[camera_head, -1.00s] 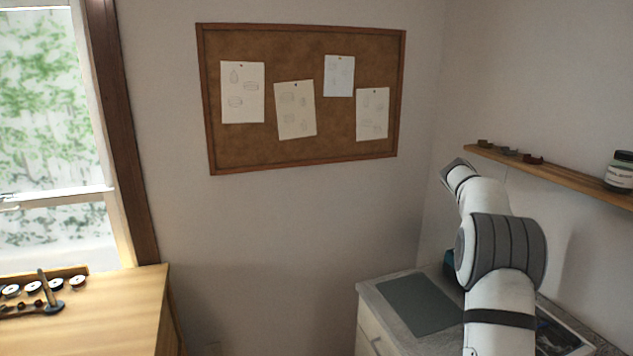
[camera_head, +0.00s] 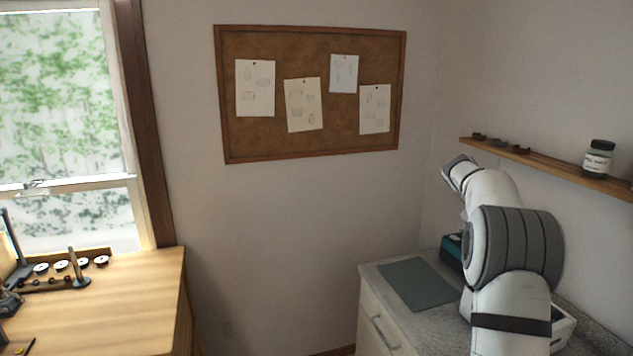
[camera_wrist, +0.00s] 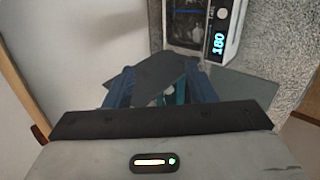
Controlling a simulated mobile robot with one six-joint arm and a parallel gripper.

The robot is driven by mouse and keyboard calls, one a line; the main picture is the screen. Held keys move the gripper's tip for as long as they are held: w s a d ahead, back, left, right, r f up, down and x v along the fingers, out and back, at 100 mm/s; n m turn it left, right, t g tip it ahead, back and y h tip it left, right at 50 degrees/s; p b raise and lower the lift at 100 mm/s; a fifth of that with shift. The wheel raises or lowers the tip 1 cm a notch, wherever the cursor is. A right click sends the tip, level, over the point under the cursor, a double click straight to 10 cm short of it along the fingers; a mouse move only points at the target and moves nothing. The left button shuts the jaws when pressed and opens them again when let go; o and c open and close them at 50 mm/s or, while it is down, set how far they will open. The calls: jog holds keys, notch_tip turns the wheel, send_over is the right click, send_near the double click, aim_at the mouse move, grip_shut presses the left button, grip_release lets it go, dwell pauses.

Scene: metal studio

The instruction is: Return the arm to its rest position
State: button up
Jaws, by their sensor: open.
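My arm (camera_head: 512,245) shows at the right in the head view, raised and folded over the grey counter (camera_head: 432,330). My gripper (camera_wrist: 158,85) shows in the wrist view, open, with its dark and blue fingers pointing away from the camera. I see nothing held in it. A patch of teal shows between or beyond the fingers; I cannot tell what it belongs to. The gripper cannot be made out in the head view.
The counter bears a grey-green mat (camera_head: 418,283) and a teal box (camera_head: 452,250), partly behind my arm. A wall shelf (camera_head: 560,172) with a jar (camera_head: 598,158) is close by. A device with a lit display (camera_wrist: 219,42) shows in the wrist view. A wooden bench (camera_head: 130,300) stands left.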

jog(key=s+a+m+t+y+b, duration=0.1)
jog(key=s+a+m+y+b, duration=0.2)
jog(key=s+a, duration=1.45)
jog(key=s+a+f+y, duration=0.1)
jog(key=s+a+f, duration=0.2)
jog(key=s, duration=0.4)
jog(key=s+a+f+y+b, duration=0.1)
jog(key=s+a+f+y, duration=0.1)
jog(key=s+a+f, duration=0.2)
jog(key=s+a+f+m+y+b, duration=0.1)
jog(key=s+a+f, duration=0.3)
jog(key=s, duration=0.7)
jog(key=a+y, duration=0.1)
jog(key=a, duration=0.1)
jog(key=shift+s+a+f+t, duration=0.15)
jog(key=shift+s+a+t, duration=0.15)
jog(key=shift+s, duration=0.05)
